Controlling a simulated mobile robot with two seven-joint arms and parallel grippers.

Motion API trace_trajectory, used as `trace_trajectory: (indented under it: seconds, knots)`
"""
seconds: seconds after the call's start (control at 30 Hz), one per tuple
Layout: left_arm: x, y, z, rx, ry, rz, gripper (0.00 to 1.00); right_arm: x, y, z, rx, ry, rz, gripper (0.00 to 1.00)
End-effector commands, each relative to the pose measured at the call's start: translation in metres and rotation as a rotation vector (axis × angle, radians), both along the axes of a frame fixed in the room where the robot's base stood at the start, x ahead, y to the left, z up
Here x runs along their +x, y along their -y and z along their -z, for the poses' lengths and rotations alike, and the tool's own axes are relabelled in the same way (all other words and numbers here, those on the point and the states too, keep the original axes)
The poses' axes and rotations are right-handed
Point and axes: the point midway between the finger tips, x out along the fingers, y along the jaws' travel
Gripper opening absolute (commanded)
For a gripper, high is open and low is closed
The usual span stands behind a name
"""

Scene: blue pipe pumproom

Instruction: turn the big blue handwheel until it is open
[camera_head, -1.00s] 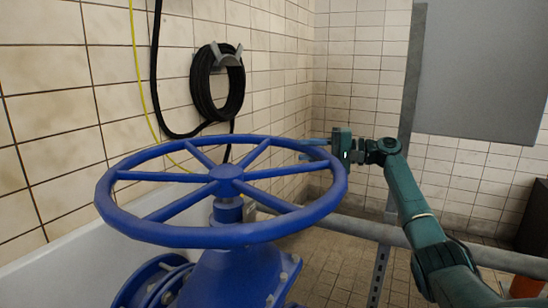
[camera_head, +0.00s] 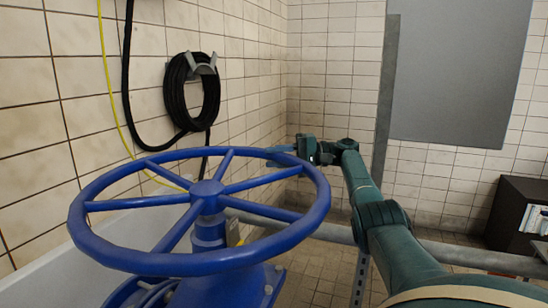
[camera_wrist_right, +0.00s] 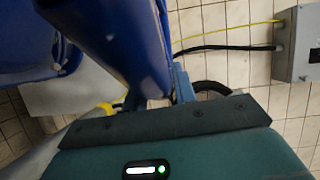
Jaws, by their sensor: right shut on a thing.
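The big blue handwheel (camera_head: 207,189) lies nearly flat on top of a blue valve body (camera_head: 205,292), its spokes and rim in clear view. My right gripper (camera_head: 286,155) is at the far right part of the rim in the head view, shut on the rim. In the right wrist view the blue rim (camera_wrist_right: 125,40) passes down between the fingers, and one blue finger (camera_wrist_right: 183,84) shows beside it. My left gripper is in neither view now.
A black hose coil (camera_head: 192,92) hangs on the tiled wall behind the wheel. A grey pipe (camera_head: 450,252) runs at right, behind my right arm. A dark cabinet (camera_head: 518,210) stands at far right. A grey box (camera_wrist_right: 297,45) is on the wall in the wrist view.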

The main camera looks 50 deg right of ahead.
Motion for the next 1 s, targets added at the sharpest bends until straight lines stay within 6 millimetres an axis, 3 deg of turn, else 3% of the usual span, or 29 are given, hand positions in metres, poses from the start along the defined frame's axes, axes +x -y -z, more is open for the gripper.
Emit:
trace_trajectory:
  seconds: [0.23,0.27,0.5,0.77,0.87,1.0]
  knots:
    - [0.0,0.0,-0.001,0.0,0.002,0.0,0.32,0.0,0.0,-0.001,-0.002,0.001,0.0,0.0]
    - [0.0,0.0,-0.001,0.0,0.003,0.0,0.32,0.0,0.0,-0.001,-0.002,0.001,0.0,0.28]
    - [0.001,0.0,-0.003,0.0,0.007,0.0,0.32,0.0,0.0,0.0,-0.001,0.0,0.0,0.48]
    - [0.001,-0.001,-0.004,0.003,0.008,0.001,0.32,0.0,0.0,-0.001,-0.001,0.0,0.0,0.49]
    - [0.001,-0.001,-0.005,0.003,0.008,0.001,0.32,0.0,0.0,-0.01,-0.001,0.003,0.0,0.49]
    - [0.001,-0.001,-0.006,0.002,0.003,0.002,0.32,0.0,0.0,-0.036,-0.001,0.008,0.0,0.49]
